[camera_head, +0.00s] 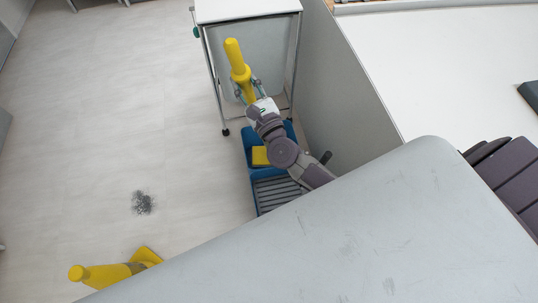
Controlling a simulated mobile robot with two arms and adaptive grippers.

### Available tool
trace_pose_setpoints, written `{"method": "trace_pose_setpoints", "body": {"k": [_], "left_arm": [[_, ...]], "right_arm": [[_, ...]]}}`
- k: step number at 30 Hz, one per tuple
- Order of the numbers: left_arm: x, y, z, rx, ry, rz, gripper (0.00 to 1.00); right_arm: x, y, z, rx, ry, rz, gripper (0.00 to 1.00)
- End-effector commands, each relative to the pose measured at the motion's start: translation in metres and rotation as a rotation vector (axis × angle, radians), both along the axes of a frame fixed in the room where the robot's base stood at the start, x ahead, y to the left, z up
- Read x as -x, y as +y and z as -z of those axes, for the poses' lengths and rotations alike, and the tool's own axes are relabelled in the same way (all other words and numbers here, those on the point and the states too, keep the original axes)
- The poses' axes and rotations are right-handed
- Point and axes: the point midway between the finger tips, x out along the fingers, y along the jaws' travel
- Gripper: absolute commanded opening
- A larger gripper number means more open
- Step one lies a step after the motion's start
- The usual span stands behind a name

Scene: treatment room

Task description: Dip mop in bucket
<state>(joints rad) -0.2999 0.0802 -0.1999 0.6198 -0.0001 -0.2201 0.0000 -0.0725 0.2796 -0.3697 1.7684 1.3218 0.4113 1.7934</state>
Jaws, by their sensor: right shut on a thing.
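My right gripper (253,91) is shut on the yellow mop handle (236,58). The handle stands roughly upright, with its rounded top above the fingers. Its lower part and the mop head are hidden behind my gripper and arm. The blue bucket (250,175) is on the floor just below my right gripper in the picture. It has a yellow part near its far end and dark slats at its near end. I cannot tell whether the mop touches the bucket. My left gripper is not in view.
A white wheeled cart (247,12) stands behind the mop, and a grey partition (345,75) to its right. A dark stain (142,202) and a yellow object (105,274) are on the open floor at left. A grey surface (400,235) blocks the lower right.

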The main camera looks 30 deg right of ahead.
Motion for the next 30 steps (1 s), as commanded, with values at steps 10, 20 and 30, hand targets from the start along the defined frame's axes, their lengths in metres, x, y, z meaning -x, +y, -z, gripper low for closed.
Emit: {"method": "trace_pose_setpoints", "body": {"k": [10, 20, 30], "left_arm": [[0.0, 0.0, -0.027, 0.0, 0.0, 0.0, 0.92], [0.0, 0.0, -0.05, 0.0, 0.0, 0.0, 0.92], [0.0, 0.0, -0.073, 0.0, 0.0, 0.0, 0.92]], "right_arm": [[0.0, 0.0, -0.033, 0.002, -0.006, 0.002, 0.0], [0.0, -0.001, -0.058, 0.002, -0.006, 0.002, 0.0], [0.0, 0.0, -0.084, 0.004, -0.005, 0.002, 0.0]]}}
